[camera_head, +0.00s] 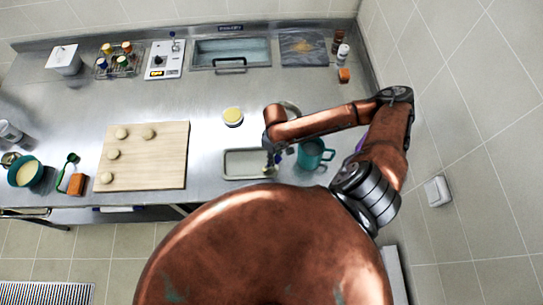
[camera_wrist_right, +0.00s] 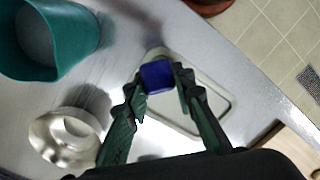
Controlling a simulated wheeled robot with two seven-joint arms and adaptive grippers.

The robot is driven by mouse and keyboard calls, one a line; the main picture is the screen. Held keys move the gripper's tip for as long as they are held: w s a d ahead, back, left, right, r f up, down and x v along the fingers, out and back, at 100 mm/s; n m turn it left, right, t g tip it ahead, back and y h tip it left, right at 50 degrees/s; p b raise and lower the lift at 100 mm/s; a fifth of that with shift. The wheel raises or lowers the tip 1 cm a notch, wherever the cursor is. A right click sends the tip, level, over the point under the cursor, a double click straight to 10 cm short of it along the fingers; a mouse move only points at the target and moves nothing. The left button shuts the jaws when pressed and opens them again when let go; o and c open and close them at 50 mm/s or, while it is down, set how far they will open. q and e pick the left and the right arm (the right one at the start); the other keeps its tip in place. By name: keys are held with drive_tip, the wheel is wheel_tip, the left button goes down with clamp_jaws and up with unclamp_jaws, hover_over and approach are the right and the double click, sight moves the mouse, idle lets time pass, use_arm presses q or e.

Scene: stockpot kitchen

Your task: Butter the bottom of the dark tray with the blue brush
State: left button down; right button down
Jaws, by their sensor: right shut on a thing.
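A shallow rectangular tray (camera_head: 236,176) with a pale grey floor and darker rim lies near the counter's front edge, right of the cutting board. In the right wrist view the tray (camera_wrist_right: 217,123) is behind the fingers. My right gripper (camera_head: 272,164) is over the tray's right end. In the wrist view my right gripper (camera_wrist_right: 160,78) is shut on the blue brush, whose blue block-shaped part (camera_wrist_right: 157,76) shows between the fingertips. The bristles are hidden, so I cannot tell whether they touch the tray. My left gripper is not in view.
A teal mug (camera_head: 311,155) stands close right of the gripper. A small tub with yellow contents (camera_head: 232,115) is behind the tray. A wooden board (camera_head: 152,165) with several pale rounds lies left. A metal dish (camera_wrist_right: 68,138) shows in the wrist view.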

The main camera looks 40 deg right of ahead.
drive_tip(key=shift+s+d+r+p, duration=0.1)
drive_tip(key=shift+s+d+p, duration=0.45)
drive_tip(key=shift+d+p, duration=0.2)
drive_tip(key=shift+w+a, duration=6.15)
drive_tip(key=shift+a, duration=1.55)
drive_tip(key=shift+s+d, duration=2.65)
drive_tip(key=shift+d, duration=2)
drive_tip(key=shift+s+d, duration=2.6)
drive_tip(key=shift+d, duration=2)
drive_tip(key=shift+w+a+f, duration=0.1)
drive_tip(key=shift+w+a, duration=0.5)
drive_tip(key=shift+w, duration=0.3)
drive_tip(key=shift+w+a+f, duration=0.1)
drive_tip(key=shift+w+a, duration=0.5)
drive_tip(key=shift+w, duration=0.25)
